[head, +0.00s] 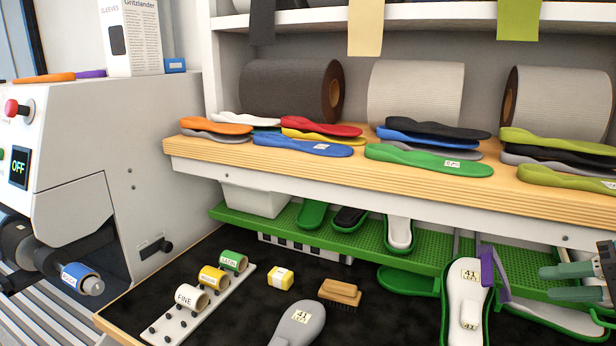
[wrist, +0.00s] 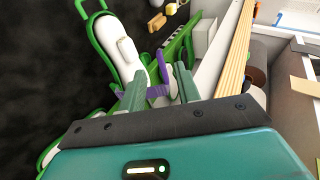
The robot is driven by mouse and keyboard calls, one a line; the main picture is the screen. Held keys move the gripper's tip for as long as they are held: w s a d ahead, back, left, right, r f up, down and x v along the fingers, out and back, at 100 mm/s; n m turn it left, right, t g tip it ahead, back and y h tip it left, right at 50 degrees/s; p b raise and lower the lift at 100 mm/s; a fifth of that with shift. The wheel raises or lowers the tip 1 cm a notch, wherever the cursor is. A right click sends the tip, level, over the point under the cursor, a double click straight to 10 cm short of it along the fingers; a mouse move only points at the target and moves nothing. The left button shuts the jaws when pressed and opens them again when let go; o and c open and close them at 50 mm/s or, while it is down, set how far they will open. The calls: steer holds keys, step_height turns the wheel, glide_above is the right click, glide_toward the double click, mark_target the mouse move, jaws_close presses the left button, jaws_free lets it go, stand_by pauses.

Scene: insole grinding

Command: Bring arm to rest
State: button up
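My gripper (head: 548,282) is at the right edge of the head view, pointing left over the green shelf. Its two green fingers stand apart with nothing held between them; in the wrist view (wrist: 158,88) a purple strap (wrist: 155,91) shows beyond the gap. The rest of my arm is mostly out of the head view. Left of my gripper, a green holder (head: 486,320) with the purple strap (head: 495,272) carries a white insole (head: 463,300) labelled 41. The holder and white insole (wrist: 127,58) also show in the wrist view.
A wooden shelf (head: 400,178) stacked with coloured insoles runs above the green perforated shelf (head: 345,238). A grey insole (head: 299,324), a brush (head: 340,291) and a sleeve rack (head: 205,312) are on the dark bench. The grinder (head: 75,165) at left reads OFF.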

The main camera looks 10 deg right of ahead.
steer(key=a+f+n+g+h, duration=0.1)
steer(key=a+f, duration=0.3)
steer(key=a, duration=0.6)
steer(key=a+f+n+g+h, duration=0.1)
steer(key=a+f+n+h, duration=0.2)
steer(key=a, duration=0.8)
steer(key=a+f+n+g+h, duration=0.2)
steer(key=a+f, duration=0.3)
steer(key=a, duration=0.6)
steer(key=shift+w+n+h, duration=0.45)
steer(key=shift+n+h, duration=0.15)
steer(key=shift+n, duration=0.1)
